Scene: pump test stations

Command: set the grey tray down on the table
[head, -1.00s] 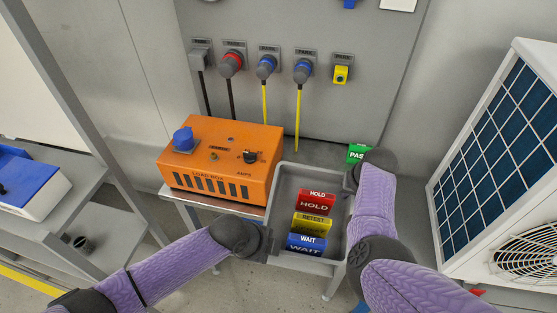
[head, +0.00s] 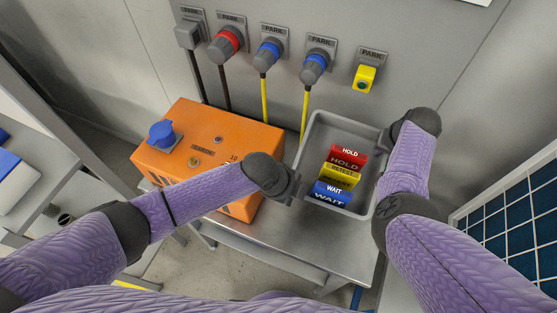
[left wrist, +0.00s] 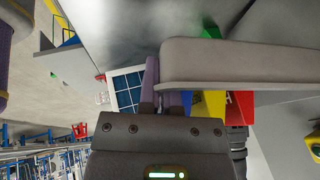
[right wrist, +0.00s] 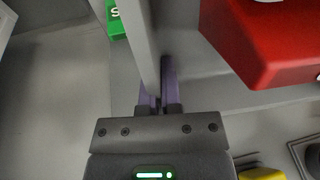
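The grey tray (head: 313,140) is level over the right part of the metal table (head: 310,240), to the right of the orange load box (head: 220,140). I cannot tell whether its underside touches the tabletop. A red HOLD block (head: 346,158), a yellow block (head: 340,175) and a blue WAIT block (head: 330,193) are in it. My left gripper (head: 294,187) is shut on the tray's left wall, which also shows in the left wrist view (left wrist: 240,62). My right gripper (head: 383,140) is shut on its right wall, seen in the right wrist view (right wrist: 142,45).
A green block (right wrist: 116,20) lies outside the tray's right wall. Parked plugs, red (head: 226,45) and blue (head: 268,52), hang on the back panel with cables dropping behind the table. A yellow parked piece (head: 364,79) is above the tray. Bare tabletop shows in front.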

